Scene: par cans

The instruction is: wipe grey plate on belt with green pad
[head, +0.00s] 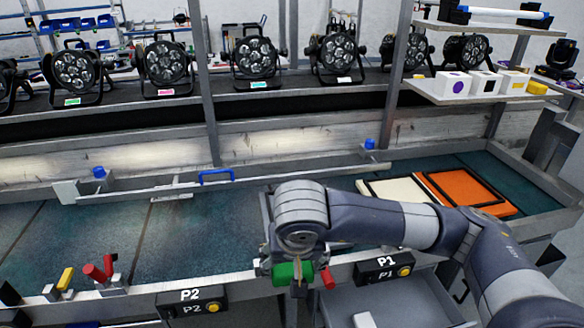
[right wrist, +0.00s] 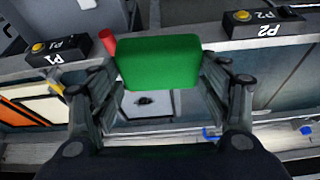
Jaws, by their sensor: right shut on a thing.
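The green pad (head: 293,273) is held in my right gripper (head: 292,284) near the front rail of the belt. In the right wrist view the green pad (right wrist: 158,63) sits between the two fingers of my right gripper (right wrist: 158,82). A light grey plate (right wrist: 162,106) with a dark smudge lies beyond the pad in that view, partly covered by it. I cannot tell whether the pad touches the plate. In the head view my right arm hides the plate. My left gripper is not in view.
The dark green belt (head: 200,235) is bare to the left of my arm. A cream panel (head: 397,190) and an orange panel (head: 462,187) lie at right. Boxes marked P2 (head: 190,302) and P1 (head: 384,268), and red clamps (head: 98,270), line the front rail. Several lamps stand behind.

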